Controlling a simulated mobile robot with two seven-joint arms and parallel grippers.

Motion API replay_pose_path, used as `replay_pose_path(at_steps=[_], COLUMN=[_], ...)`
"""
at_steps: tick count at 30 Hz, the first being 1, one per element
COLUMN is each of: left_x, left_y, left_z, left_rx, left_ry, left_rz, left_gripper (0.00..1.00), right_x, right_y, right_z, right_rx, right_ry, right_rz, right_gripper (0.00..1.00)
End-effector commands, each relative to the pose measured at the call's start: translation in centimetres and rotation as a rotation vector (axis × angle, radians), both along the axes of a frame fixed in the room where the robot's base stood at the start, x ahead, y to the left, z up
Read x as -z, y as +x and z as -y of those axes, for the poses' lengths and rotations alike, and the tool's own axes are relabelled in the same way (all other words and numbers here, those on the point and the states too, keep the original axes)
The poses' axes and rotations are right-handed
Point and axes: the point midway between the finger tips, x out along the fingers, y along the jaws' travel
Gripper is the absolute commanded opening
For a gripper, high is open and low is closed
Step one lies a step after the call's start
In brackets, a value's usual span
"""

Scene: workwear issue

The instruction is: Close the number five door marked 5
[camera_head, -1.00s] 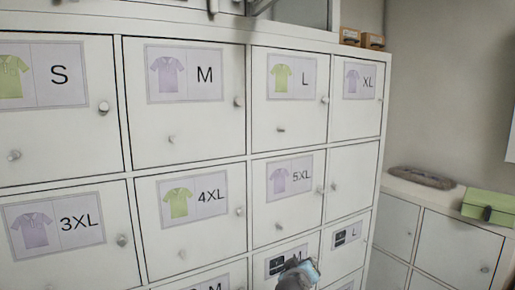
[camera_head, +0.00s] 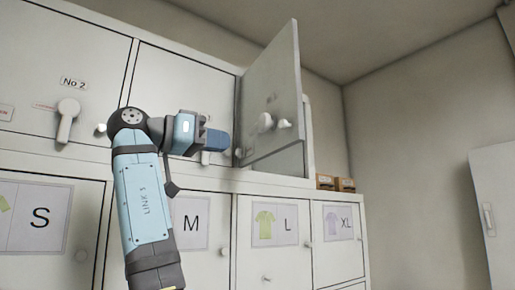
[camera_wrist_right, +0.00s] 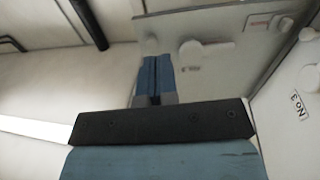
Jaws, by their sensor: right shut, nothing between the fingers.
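One door (camera_head: 272,95) of the upper row stands swung open, with white knobs on the face turned to me. I cannot read a 5 on it. It also shows in the right wrist view (camera_wrist_right: 230,50), behind the fingers, with a reddish label strip. My right gripper (camera_head: 217,140) is raised, shut and empty, just left of the open door in the head view. Its closed blue fingers (camera_wrist_right: 155,80) point towards the door face in the wrist view; whether they touch it I cannot tell. My left gripper is out of view.
A closed door marked No 2 (camera_head: 75,100) with a lever handle is at the left. Shirt-labelled doors S, M, L and XL (camera_head: 340,225) lie below. Small brown boxes (camera_head: 335,183) stand right of the open door. A No 3 label (camera_wrist_right: 298,106) shows at the wrist view's right.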

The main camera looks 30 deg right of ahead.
Motion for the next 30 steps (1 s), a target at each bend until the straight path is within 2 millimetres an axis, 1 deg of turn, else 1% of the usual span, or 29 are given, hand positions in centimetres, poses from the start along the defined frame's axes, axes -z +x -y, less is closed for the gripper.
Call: replay_pose_path(at_steps=[1, 3, 5, 8, 11, 18, 21, 25, 30], left_x=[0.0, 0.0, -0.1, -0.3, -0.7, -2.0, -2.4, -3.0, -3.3], left_y=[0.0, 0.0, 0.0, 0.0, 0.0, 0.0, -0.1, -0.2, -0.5], left_z=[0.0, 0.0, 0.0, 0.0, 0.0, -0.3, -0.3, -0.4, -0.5], left_rx=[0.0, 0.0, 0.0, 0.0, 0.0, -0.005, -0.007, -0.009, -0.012], left_ry=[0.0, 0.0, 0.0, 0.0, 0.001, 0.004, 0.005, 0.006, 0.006], left_rz=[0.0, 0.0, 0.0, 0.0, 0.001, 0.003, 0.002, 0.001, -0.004], left_gripper=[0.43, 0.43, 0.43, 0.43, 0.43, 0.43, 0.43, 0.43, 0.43], right_x=[-0.9, -1.5, -1.7, -1.7, -1.8, -1.9, -1.9, -1.9, -1.8], right_y=[-0.9, -1.6, -1.8, -1.9, -2.1, -2.5, -2.7, -2.9, -3.0], right_z=[-0.2, -0.4, -0.2, 0.9, 2.5, 7.7, 9.7, 11.7, 13.1], right_rx=[0.015, 0.029, 0.034, 0.035, 0.035, 0.034, 0.034, 0.034, 0.031], right_ry=[0.005, 0.011, 0.012, 0.013, 0.013, 0.012, 0.012, 0.012, 0.011], right_rz=[0.02, 0.034, 0.039, 0.039, 0.04, 0.039, 0.039, 0.038, 0.037], right_gripper=[0.0, 0.0, 0.0, 0.0, 0.0, 0.0, 0.0, 0.0, 0.0])
